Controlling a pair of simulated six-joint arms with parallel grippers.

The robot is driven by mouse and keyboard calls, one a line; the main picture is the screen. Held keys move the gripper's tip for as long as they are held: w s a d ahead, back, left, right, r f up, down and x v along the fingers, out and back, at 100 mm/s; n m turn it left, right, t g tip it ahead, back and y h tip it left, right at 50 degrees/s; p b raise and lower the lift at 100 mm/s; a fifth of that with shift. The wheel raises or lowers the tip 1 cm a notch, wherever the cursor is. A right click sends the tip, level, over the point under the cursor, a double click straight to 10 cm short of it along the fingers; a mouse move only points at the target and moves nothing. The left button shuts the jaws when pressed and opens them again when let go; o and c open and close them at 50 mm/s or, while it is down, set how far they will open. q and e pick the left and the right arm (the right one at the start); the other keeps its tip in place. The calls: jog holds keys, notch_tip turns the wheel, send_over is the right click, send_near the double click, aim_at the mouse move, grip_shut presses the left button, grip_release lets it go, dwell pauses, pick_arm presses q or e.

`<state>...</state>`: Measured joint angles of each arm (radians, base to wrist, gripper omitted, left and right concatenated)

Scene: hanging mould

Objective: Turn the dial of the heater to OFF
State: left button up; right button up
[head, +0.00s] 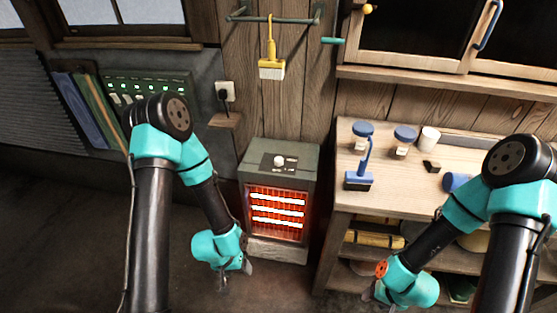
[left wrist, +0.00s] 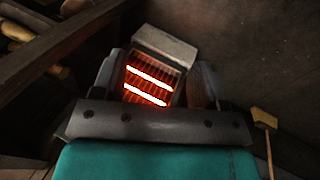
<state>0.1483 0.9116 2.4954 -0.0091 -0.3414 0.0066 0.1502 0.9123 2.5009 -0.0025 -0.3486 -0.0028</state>
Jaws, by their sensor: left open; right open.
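The heater (head: 307,165) is a grey-green box standing in the middle of the head view, with glowing orange bars on its front. Its pale dial (head: 279,161) sits on a dark plate on the top face. The dial's exact setting is too small to read. The heater also shows in the left wrist view (left wrist: 165,45), where its dial cannot be made out. My left gripper (head: 224,284) is open and empty, low and to the left of the heater, apart from it. My right gripper (head: 381,290) is low in front of the workbench, open, its fingers mostly hidden.
A workbench (head: 345,192) stands right of the heater, with blue-lidded jars (head: 404,137) and a blue-handled brush (head: 360,180) on it. A yellow brush (head: 271,68) hangs from a rail above the heater. A wall socket with plug (head: 226,92) is at upper left. Space above the heater is free.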

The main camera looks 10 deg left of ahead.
aim_at(279, 159)
pick_arm(q)
jog(key=w+d+r, duration=0.1)
jog(key=w+d, duration=0.1)
jog(key=w, duration=0.5)
jog(key=w+d+r, duration=0.1)
jog(key=w+r, duration=0.1)
jog(key=w, duration=0.4)
jog(key=w+d+r+n+t+y, duration=0.1)
jog(key=w+d+r+t+y, duration=0.2)
jog(key=w+r, duration=2)
jog(key=w+y, duration=0.2)
jog(key=w, duration=0.1)
jog(key=shift+w+n+t, duration=0.3)
jog(key=x, duration=1.7)
jog(key=shift+a+f, duration=0.15)
jog(key=shift+f, duration=0.05)
jog(key=c, duration=0.9)
